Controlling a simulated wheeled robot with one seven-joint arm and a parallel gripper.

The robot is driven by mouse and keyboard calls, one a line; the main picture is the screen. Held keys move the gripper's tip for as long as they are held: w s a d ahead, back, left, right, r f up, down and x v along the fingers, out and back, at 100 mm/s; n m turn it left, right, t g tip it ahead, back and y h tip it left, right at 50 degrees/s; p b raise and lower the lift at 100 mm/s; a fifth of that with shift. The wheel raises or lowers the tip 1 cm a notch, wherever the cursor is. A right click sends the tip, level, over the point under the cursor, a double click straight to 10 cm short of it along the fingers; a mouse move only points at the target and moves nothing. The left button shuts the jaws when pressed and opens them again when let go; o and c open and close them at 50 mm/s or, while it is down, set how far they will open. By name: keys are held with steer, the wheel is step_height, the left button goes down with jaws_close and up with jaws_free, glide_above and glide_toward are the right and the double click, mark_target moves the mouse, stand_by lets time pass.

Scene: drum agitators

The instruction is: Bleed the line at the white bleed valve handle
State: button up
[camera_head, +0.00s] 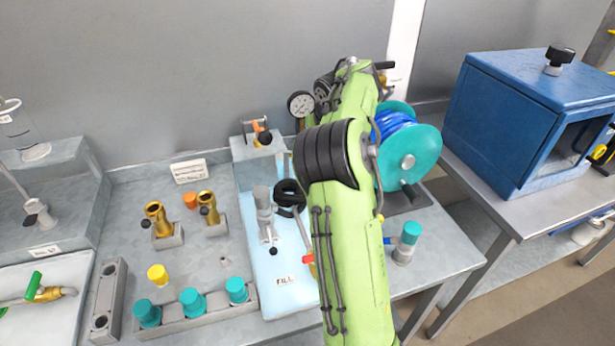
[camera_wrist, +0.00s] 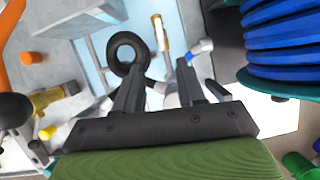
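My gripper (camera_wrist: 160,85) shows in the wrist view with its two dark fingers apart. A pale, partly hidden fitting (camera_wrist: 171,98) shows between and beyond them; I see nothing clamped. A white lever-like piece with a blue end (camera_wrist: 200,48) lies just beyond the right fingertip; it may be the white bleed valve handle, but I cannot tell for sure. In the head view my green arm covers the gripper and the area around it. A grey valve post (camera_head: 265,215) stands on the light-blue FILL mat (camera_head: 285,302), left of my arm.
A black ring (camera_wrist: 128,50) is beyond the left finger. A blue hose reel with teal flanges (camera_head: 425,150) stands close right of my arm. Brass fittings (camera_head: 158,218), a rack of teal caps (camera_head: 192,300) and a pressure gauge (camera_head: 301,103) are to the left. A blue cabinet (camera_head: 510,125) is at right.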

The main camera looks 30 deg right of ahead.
steer(key=x, duration=1.4)
steer(key=shift+w+d+f+b, duration=0.1)
steer(key=shift+w+f+b, duration=0.05)
steer(key=shift+f+b, duration=0.2)
steer(key=shift+r, duration=0.1)
jaws_close()
